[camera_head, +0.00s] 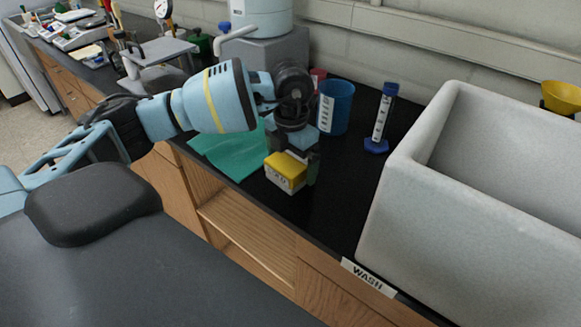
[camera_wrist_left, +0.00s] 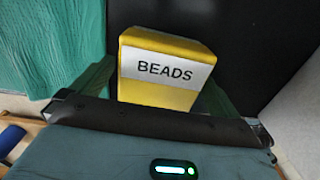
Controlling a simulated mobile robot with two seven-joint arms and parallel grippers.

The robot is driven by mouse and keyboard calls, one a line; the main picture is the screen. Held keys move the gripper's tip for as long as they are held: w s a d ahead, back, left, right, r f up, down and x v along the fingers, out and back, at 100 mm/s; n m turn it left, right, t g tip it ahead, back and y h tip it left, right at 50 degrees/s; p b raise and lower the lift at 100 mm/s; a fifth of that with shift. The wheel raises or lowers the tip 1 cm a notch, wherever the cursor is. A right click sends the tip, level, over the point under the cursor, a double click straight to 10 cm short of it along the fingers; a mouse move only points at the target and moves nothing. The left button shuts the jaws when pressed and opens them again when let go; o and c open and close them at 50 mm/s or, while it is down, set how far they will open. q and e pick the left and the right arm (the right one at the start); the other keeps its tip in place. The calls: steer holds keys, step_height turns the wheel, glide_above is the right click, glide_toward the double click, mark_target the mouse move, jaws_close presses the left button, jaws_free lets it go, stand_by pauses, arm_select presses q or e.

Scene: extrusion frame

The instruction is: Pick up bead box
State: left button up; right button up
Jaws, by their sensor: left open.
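The bead box (camera_head: 284,174) is a small yellow box with a white label, standing on the black counter near its front edge. In the left wrist view the box (camera_wrist_left: 165,68) shows its label "BEADS" and its yellow top. My left gripper (camera_head: 298,158) is above and around the box, pointing down. In the left wrist view my left gripper (camera_wrist_left: 158,88) is open, with one dark green finger on each side of the box. Whether the fingers touch the box cannot be told. My right gripper is in neither view.
A green cloth (camera_head: 222,148) lies left of the box. A blue cup (camera_head: 337,108) and a blue-based cylinder (camera_head: 381,125) stand behind it. A large grey sink (camera_head: 400,200) marked "WASH" is to the right. Bare black counter (camera_head: 335,170) lies between box and sink.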

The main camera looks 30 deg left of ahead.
mark_target(292, 159)
arm_select(q)
steer(key=c, duration=1.1)
steer(key=shift+r, duration=0.15)
steer(key=shift+r, duration=0.6)
step_height(292, 159, up, 2)
steer(key=shift+r, duration=0.15)
steer(key=s+d, duration=0.3)
steer(key=d, duration=0.1)
steer(key=s+d+r, duration=0.1)
steer(key=s+d, duration=0.2)
steer(key=d, duration=0.1)
steer(key=s+d, duration=0.3)
steer(key=d, duration=0.2)
steer(key=shift+s+r, duration=0.15)
steer(key=shift+s, duration=0.15)
